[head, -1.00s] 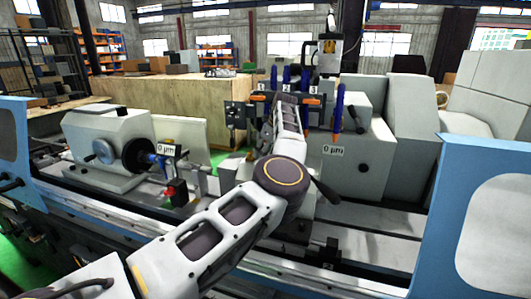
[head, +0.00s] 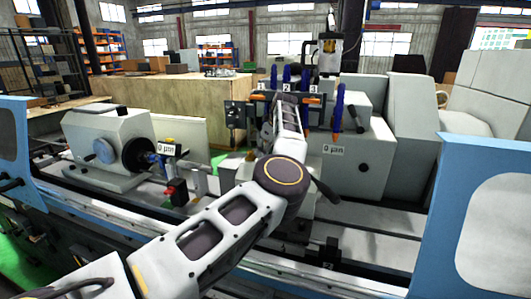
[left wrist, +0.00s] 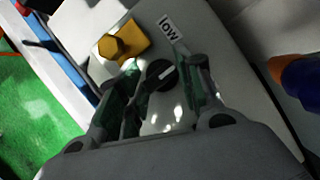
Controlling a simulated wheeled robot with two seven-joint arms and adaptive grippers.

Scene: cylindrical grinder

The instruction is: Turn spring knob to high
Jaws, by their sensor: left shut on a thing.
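The spring knob (left wrist: 158,74) is a small dark round knob with a pale pointer line, seen in the left wrist view on a light grey machine face. A white label reading "low" (left wrist: 168,28) sits just above it; no "high" label shows. My left gripper (left wrist: 165,72) has its fingers on both sides of the knob and is shut on it. The pointer line slants up to the right. In the head view my left arm reaches over the grinder's middle, and its forearm hides the knob. My right gripper is not in view.
A yellow block with a hexagonal knob (left wrist: 118,44) is close to the left fingers. In the head view the workhead (head: 112,140) stands left and a blue guard (head: 470,200) right.

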